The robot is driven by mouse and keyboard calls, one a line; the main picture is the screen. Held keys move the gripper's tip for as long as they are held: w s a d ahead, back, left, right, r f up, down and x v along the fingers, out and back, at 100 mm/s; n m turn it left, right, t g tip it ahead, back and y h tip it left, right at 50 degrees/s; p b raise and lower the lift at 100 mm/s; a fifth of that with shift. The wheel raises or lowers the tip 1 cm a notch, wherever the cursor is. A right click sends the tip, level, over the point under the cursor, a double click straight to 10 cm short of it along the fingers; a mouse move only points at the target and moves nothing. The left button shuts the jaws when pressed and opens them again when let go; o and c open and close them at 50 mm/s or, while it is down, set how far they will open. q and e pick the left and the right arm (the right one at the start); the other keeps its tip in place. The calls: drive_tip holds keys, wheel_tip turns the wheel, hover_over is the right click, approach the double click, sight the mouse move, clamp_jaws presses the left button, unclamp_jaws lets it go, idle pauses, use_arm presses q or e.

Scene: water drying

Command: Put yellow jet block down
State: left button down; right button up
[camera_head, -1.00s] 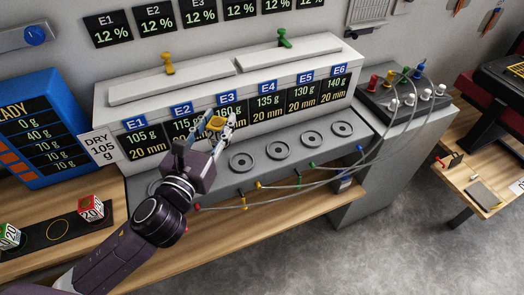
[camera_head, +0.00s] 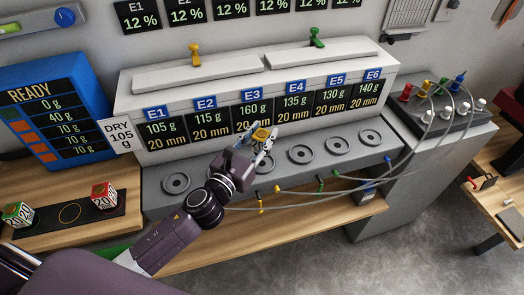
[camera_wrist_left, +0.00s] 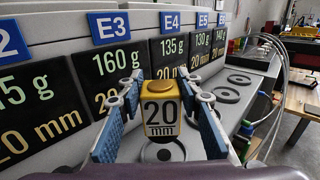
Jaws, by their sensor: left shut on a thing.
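The yellow block (camera_wrist_left: 161,110), marked 20 mm on its front, sits between the blue pads of my left gripper (camera_wrist_left: 158,115) in the left wrist view. In the head view the same block (camera_head: 262,135) shows small, below the E3 display (camera_head: 254,115). My left gripper (camera_head: 263,139) is shut on it in front of the machine. In the wrist view a round grey seat (camera_wrist_left: 165,153) shows below the block; I cannot tell whether they touch. My right gripper is not in view.
The grey machine (camera_head: 160,185) has several round seats along its shelf, empty where visible. Thin cables (camera_head: 330,190) hang along its front edge. A black tray (camera_head: 45,225) with red and green cubes is at left. A plug box (camera_head: 440,110) stands at right.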

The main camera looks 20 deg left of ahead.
use_arm(q)
drive_tip(key=shift+f+b, duration=0.85)
drive_tip(key=shift+f, duration=1.7)
drive_tip(key=shift+f, duration=0.2)
drive_tip(key=c, duration=1.4)
unclamp_jaws()
drive_tip(key=shift+r, duration=0.1)
